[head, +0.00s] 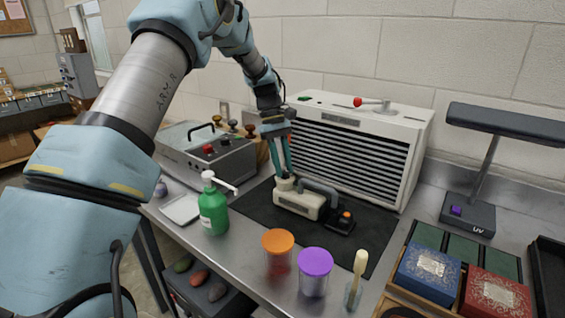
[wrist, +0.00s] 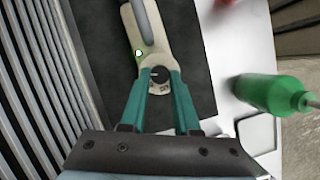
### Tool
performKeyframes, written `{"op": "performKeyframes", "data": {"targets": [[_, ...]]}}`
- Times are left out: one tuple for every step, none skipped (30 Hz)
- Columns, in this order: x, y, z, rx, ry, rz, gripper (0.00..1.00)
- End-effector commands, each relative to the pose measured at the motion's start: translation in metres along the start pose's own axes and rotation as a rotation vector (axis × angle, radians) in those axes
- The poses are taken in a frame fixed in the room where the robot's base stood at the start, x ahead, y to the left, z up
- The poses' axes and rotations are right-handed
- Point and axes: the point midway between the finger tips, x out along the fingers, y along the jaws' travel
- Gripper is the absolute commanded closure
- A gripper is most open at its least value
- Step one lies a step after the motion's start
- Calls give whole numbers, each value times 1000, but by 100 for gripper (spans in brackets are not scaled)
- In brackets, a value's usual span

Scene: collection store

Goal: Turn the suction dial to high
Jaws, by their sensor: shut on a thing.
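A cream hand-held suction unit (head: 300,202) with a grey handle and a black nozzle end lies on the dark mat (head: 355,245). It also shows in the wrist view (wrist: 145,25), with a small light spot on its side. Its round dial (wrist: 159,86) has a dark centre and markings too small to read. My gripper (head: 284,172) points down at the unit's left end. In the wrist view its teal fingers (wrist: 161,78) are shut on the dial, one at each side. The fingers partly cover the dial, and I cannot tell its setting.
A white louvred cabinet (head: 340,150) stands close behind the mat. A green pump bottle (head: 213,212) is at left front. An orange-lidded jar (head: 278,243), a purple-lidded jar (head: 315,264) and a brush (head: 358,268) stand in front. A UV lamp (head: 470,212) is at right.

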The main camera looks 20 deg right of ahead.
Motion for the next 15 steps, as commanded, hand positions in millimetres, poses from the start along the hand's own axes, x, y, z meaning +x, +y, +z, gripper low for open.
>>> {"op": "performKeyframes", "data": {"targets": [[0,1,0,23,0,-9,100],[0,1,0,36,0,-14,100],[0,1,0,51,0,-21,100],[0,1,0,62,0,-26,100],[0,1,0,71,0,-30,100],[0,1,0,81,-1,-34,100],[0,1,0,88,-1,-37,100],[0,1,0,95,-1,-40,100],[0,1,0,102,-1,-42,100],[0,1,0,106,0,-44,100],[0,1,0,110,0,-46,100],[0,1,0,113,0,-47,100],[0,1,0,115,0,-48,100],[1,1,0,117,0,-49,100],[1,1,0,118,0,-49,100]]}}
